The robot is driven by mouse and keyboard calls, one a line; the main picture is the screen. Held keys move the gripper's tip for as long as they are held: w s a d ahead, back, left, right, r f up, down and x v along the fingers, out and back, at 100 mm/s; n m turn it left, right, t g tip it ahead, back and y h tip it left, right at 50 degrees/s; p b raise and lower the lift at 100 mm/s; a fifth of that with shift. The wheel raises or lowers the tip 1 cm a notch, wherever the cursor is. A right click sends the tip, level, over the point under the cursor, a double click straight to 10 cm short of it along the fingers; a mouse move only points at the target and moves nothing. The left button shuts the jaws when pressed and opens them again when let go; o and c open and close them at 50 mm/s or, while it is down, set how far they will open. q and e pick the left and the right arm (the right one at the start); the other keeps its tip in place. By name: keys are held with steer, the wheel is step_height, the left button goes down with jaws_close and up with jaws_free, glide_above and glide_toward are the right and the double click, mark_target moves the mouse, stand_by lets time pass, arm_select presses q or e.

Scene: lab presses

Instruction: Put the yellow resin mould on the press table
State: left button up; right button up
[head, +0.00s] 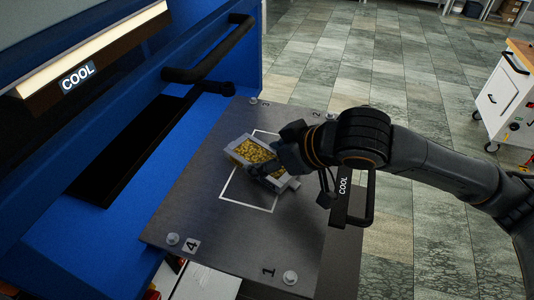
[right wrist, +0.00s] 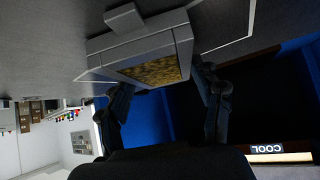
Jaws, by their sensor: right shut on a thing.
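The resin mould (head: 247,150) is a grey block with yellow granular filling in its top. It is over the metal press table (head: 200,190), overlapping a white square outline (head: 224,196) and turned at an angle to it. My right gripper (head: 279,168) is shut on the mould and hides its right part. In the right wrist view the mould (right wrist: 150,66) sits between both fingers (right wrist: 163,82), close to the plate. I cannot tell whether it touches the plate. My left gripper is not in view.
A blue press (head: 90,220) with a dark slot and black handles stands at the left, its "COOL" label (head: 78,76) above. A white cart (head: 503,95) stands far right.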

steer(key=o, duration=1.8)
steer(key=shift+f, duration=0.1)
steer(key=shift+c, duration=0.2)
steer(key=shift+r, duration=0.2)
steer(key=b+v, duration=0.1)
steer(key=v, duration=1.1)
steer(key=shift+f, duration=0.1)
